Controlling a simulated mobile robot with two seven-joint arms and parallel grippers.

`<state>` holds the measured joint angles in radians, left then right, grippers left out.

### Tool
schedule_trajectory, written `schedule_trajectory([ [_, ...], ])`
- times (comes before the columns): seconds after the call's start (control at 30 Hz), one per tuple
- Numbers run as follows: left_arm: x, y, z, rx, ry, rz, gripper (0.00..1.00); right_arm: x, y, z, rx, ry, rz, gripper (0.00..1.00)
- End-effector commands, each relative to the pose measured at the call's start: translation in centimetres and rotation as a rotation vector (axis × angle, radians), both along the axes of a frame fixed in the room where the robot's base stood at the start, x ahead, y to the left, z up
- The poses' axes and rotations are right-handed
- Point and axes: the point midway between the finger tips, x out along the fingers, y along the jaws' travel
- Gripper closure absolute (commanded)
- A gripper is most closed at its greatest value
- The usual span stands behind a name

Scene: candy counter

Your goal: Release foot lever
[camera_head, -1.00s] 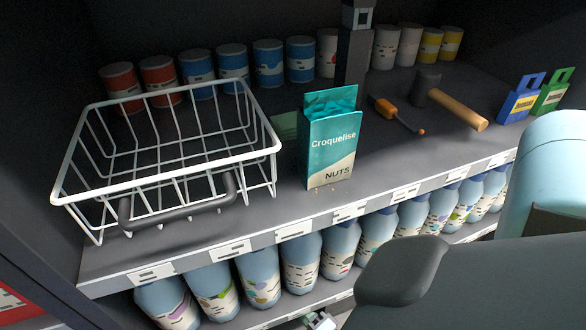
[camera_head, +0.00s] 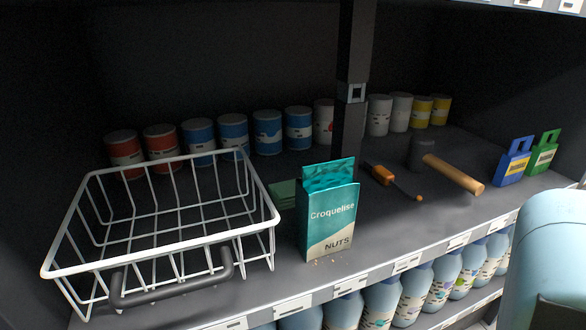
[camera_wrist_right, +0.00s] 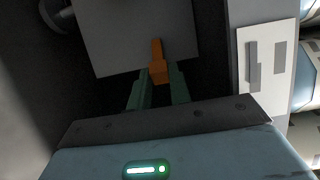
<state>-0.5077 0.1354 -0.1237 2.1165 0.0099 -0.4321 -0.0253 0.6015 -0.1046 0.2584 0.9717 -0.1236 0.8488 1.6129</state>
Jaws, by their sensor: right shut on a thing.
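In the right wrist view, an orange lever (camera_wrist_right: 157,50) sticks out against a flat grey plate (camera_wrist_right: 115,45). My right gripper (camera_wrist_right: 158,78) has its two green fingers on either side of the lever's near end and is shut on it. The lever's far end lies over the plate. The head view does not show this lever or my right fingers; only a pale blue part of my arm is at its right edge. My left gripper is in neither view.
A grey rounded part (camera_wrist_right: 58,16) is beside the plate, and a white panel (camera_wrist_right: 258,85) stands close on the right. The shelf holds a white wire basket (camera_head: 165,246), a teal nuts packet (camera_head: 328,215), a mallet (camera_head: 455,174), an orange-handled tool (camera_head: 383,175) and several cans.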

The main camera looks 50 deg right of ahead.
Motion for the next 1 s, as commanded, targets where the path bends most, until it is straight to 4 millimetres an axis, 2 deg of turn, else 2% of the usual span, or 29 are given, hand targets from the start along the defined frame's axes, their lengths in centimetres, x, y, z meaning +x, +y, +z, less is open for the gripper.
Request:
schedule_trajectory([
  [0.3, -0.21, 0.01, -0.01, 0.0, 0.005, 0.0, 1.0, 0.16, -1.03, 0.05, -0.003, -0.001, 0.118, 1.0],
  [0.63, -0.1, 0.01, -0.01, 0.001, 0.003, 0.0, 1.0, 0.14, -1.02, 0.02, -0.001, -0.001, 0.129, 1.0],
  [0.67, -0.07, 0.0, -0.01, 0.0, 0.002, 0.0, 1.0, 0.14, -1.02, 0.02, -0.001, -0.001, 0.129, 0.79],
  [0.8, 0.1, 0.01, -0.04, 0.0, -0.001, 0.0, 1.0, 0.12, -1.03, 0.01, -0.001, 0.0, 0.128, 0.61],
  [1.0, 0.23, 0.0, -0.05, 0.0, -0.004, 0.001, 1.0, 0.13, -1.02, 0.0, 0.0, 0.0, 0.128, 0.58],
])
